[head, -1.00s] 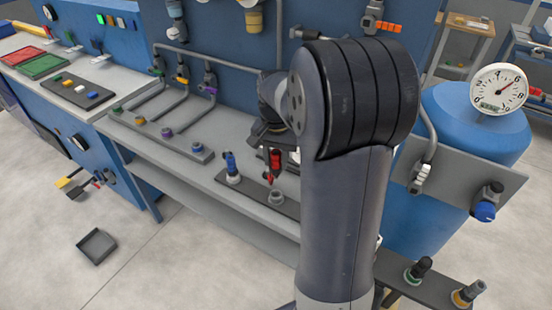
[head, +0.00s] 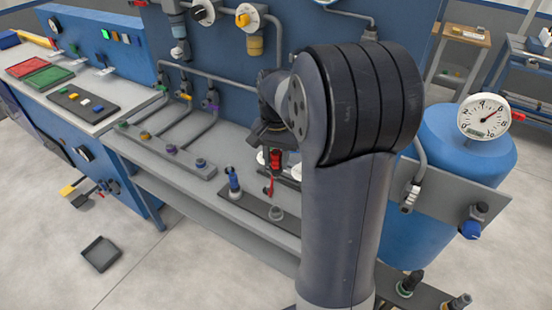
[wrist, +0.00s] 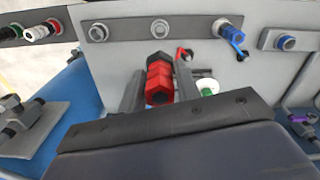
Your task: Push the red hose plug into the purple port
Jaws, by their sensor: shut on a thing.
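The red hose plug (head: 275,160) is held between the dark fingers of my gripper (head: 272,150), partly hidden by my arm. In the wrist view the red plug (wrist: 160,80) sits between the two fingers of my gripper (wrist: 158,92). In the head view the plug hangs above a holder strip, apart from an empty grey socket (head: 276,212). The purple port (head: 171,149) is on the grey manifold block to the left, between an amber port and a blue-grey one, and looks empty.
A blue plug (head: 233,180) stands upright on the holder strip left of the empty socket. Hose ends with green, yellow and purple (head: 213,106) fittings are on the pipes behind the manifold. A blue tank (head: 455,160) with a gauge stands at right. A small tray (head: 101,254) lies on the floor.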

